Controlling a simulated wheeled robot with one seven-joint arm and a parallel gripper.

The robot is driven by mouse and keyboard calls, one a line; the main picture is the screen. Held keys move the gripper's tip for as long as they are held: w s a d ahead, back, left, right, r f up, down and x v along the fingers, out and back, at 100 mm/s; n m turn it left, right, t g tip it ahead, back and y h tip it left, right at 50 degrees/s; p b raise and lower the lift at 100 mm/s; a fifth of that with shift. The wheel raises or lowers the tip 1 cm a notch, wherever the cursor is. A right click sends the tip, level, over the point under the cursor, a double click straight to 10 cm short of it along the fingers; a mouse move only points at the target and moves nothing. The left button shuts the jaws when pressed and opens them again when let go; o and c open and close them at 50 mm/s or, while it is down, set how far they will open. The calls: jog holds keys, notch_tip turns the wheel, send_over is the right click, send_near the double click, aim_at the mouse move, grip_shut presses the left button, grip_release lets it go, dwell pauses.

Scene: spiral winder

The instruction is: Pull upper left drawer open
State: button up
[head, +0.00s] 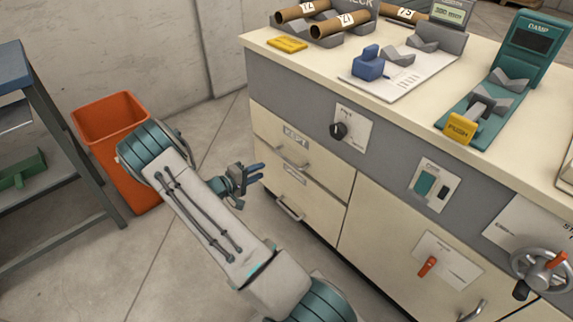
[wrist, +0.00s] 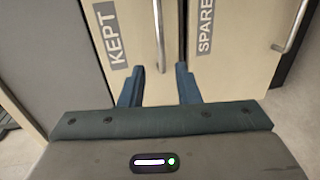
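The upper left drawer (head: 327,165) is a cream front in the cabinet with a "KEPT" label and a metal bar handle (head: 291,161). It looks shut. In the wrist view the drawer shows its label (wrist: 113,40) left of the upright-looking handle (wrist: 159,35). My gripper (head: 259,172) is in front of the drawers, left of the handle in the head view. In the wrist view its two blue fingers (wrist: 160,84) are apart and empty. The handle lies ahead of the gap between them; no contact is visible.
A lower drawer (head: 318,207) with its own handle (head: 289,209) sits below; the wrist view shows it labelled "SPARE". A black knob (head: 338,130) is on the grey panel above. An orange bin (head: 108,113) and a dark-framed table (head: 62,160) stand left. Floor before the drawers is clear.

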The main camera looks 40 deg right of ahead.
aim_at(286, 159)
jog(key=b+x, duration=0.2)
jog(key=x, duration=1.1)
jog(key=shift+w+d+f, duration=0.1)
jog(key=shift+w+d, duration=0.05)
jog(key=shift+d, duration=0.2)
grip_shut()
